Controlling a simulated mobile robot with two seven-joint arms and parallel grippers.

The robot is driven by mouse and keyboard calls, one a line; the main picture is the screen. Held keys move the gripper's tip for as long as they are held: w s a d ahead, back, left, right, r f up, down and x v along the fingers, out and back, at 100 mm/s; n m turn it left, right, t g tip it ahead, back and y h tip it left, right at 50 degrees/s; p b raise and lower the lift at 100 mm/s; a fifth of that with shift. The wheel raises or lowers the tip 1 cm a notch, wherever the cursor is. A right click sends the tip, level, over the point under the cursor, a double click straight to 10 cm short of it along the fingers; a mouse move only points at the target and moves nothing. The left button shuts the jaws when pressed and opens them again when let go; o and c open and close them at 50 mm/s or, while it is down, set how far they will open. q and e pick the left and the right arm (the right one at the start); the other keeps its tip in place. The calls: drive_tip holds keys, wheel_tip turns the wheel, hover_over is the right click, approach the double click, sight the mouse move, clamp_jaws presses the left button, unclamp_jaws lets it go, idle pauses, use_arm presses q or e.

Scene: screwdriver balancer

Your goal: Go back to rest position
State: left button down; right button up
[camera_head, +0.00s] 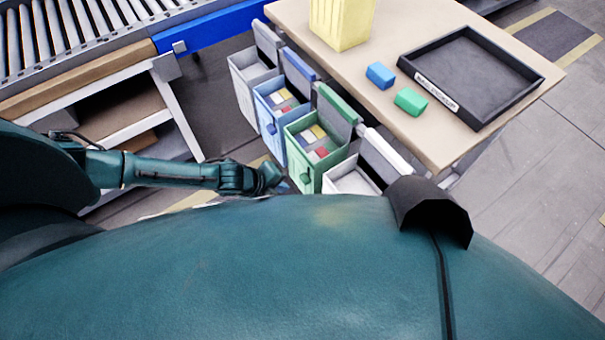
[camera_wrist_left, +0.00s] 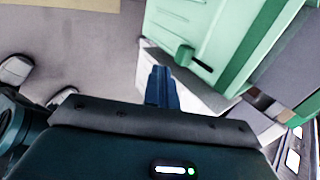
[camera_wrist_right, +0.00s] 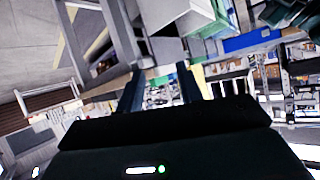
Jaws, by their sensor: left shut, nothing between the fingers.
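My left gripper (camera_head: 272,176) is low beside the hanging bins, close to the green bin (camera_head: 316,150). Its fingers are together and hold nothing in the left wrist view (camera_wrist_left: 163,85). There the green bin (camera_wrist_left: 215,35) and its small handle are just beyond the fingertips. I cannot tell whether they touch. My right gripper is not visible in the head view. In the right wrist view (camera_wrist_right: 160,76) its two fingers are apart, with nothing between them.
A table (camera_head: 385,112) holds a black tray (camera_head: 536,82), a blue block (camera_head: 380,75), a green block (camera_head: 410,101) and a yellow container (camera_head: 340,22). A blue bin (camera_head: 268,128) and grey bins hang along its edge. A roller conveyor (camera_head: 70,35) stands at the left.

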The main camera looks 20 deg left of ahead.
use_arm(q)
drive_tip(key=shift+w+r, duration=0.3)
drive_tip(key=shift+r, duration=0.3)
use_arm(e)
drive_tip(key=shift+s+a+r, duration=0.1)
drive_tip(key=shift+r, duration=0.05)
